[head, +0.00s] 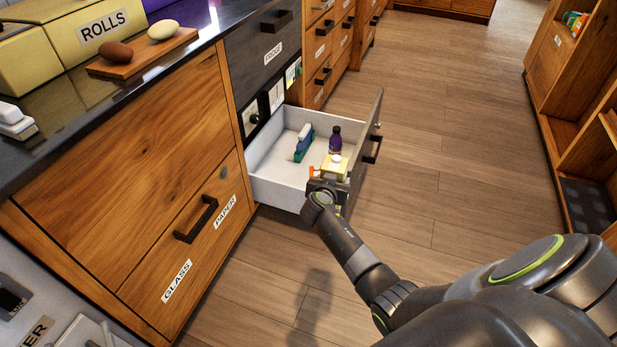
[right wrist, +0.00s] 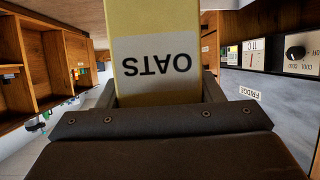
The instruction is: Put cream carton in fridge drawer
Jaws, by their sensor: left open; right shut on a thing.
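The fridge drawer (head: 277,188) is pulled open, with pale inner walls and a dark front panel (head: 366,140). My right gripper (head: 328,184), on the arm coming in from the lower right, is shut on a cream-yellow carton (head: 336,167) with a white top. In the right wrist view the carton (right wrist: 155,50) stands between the fingers, its white label reading OATS upside down. In the head view the carton overlaps the drawer's near end, close to the front panel. I cannot tell whether it touches the drawer floor. My left gripper does not show.
Inside the drawer are a teal and white item (head: 304,143) and a purple bottle (head: 335,140), which is close behind the carton. The drawer's middle floor is bare. Wooden cabinets (head: 130,190) stand on the left and shelves (head: 580,120) on the right, with open floor between.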

